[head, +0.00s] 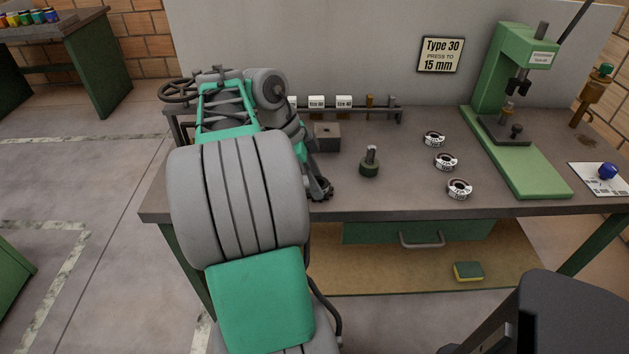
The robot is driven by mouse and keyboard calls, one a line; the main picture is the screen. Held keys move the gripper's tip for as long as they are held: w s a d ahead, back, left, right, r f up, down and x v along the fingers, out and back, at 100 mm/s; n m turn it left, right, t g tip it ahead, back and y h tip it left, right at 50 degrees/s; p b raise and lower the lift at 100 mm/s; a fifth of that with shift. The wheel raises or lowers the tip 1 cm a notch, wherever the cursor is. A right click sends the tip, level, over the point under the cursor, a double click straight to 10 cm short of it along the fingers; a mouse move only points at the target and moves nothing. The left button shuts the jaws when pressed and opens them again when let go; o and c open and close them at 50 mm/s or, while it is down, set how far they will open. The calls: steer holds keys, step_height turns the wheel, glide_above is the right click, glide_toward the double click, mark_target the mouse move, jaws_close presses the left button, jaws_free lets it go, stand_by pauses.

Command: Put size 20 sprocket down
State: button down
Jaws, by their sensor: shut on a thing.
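My arm reaches over the left part of the workbench and hides much of what is behind it. My gripper (318,181) shows only in part at the right side of the arm, low over the bench near its front edge. It is shut on a dark toothed wheel, which looks like the sprocket (325,191). I cannot tell whether the sprocket touches the bench top, and its size marking is not readable. The workbench (395,188) is grey-brown and clear just right of the sprocket.
A dark round base with an upright pin (369,166) stands right of my gripper. A dark block (326,137) sits behind. Three labelled rings (446,162) lie farther right, before a green press (525,150). A rail (385,112) with small labels runs along the back.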

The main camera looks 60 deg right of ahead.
steer(key=c, duration=0.8)
jaws_free()
steer(key=shift+f, duration=0.1)
steer(key=shift+w+r+p, duration=0.1)
steer(key=shift+r+p, duration=0.35)
steer(key=shift+r, duration=0.05)
steer(key=p+v, duration=0.6)
steer(key=v, duration=0.5)
steer(key=w+a+f+n+t+h, duration=0.1)
steer(key=w+a+n+t+h, duration=0.15)
steer(key=w+a+n, duration=0.8)
steer(key=a+f+n+t+y, duration=0.1)
steer(key=a+f+n, duration=0.1)
steer(key=a+n, duration=0.4)
steer(key=a+f+n+t+y, duration=0.2)
steer(key=a+n, duration=0.5)
steer(key=a, duration=0.4)
steer(key=a+f+n+t+y, duration=0.1)
steer(key=a+f+n, duration=0.3)
steer(key=a+n, duration=0.3)
steer(key=shift+w+a+f+t+y, duration=0.1)
steer(key=shift+w+a+t+y, duration=0.1)
steer(key=shift+a, duration=0.15)
steer(key=shift+w+a+f+t+y, duration=0.1)
steer(key=shift+a+f+t, duration=0.05)
steer(key=shift+a, duration=0.15)
